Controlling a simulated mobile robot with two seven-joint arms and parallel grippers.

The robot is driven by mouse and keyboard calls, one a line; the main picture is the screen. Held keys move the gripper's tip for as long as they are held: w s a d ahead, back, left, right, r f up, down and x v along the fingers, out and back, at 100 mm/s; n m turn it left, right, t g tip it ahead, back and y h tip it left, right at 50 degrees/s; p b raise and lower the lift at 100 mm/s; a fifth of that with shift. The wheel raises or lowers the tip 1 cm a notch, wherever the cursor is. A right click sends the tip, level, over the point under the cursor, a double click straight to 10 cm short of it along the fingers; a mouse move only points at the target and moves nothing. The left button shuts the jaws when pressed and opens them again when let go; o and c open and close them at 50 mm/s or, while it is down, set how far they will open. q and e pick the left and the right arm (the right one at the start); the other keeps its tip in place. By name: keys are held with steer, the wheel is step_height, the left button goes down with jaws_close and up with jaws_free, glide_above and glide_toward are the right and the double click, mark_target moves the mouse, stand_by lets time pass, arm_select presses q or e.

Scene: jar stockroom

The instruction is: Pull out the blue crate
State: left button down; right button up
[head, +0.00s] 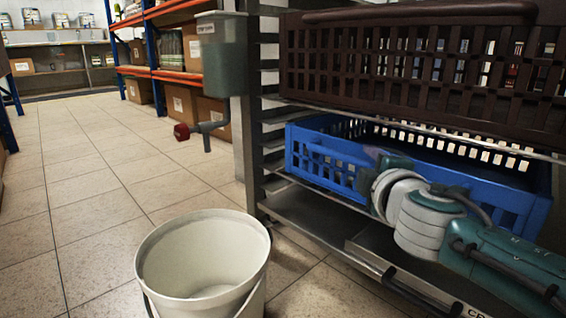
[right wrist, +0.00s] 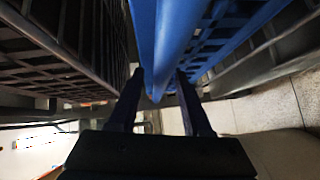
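The blue crate (head: 320,166) sits on a rack shelf below a dark brown basket, its slatted front wall facing me. My right gripper (head: 373,160) is at the crate's front rim, with my wrist and forearm hiding the middle of the front wall. In the right wrist view the blue crate's rim (right wrist: 170,45) runs between the two fingertips of my right gripper (right wrist: 160,78). The fingers are apart, one on each side of the rim. I cannot tell whether both press on it. My left gripper is not in view.
The brown basket (head: 420,62) stands close above the crate. A metal drawer (head: 365,262) with a black handle is below it. A white bucket (head: 203,258) stands on the floor before the rack. A teal dispenser (head: 222,55) hangs at the left. Tiled floor is clear further left.

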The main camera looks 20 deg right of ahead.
jaws_close()
stand_by(1.2)
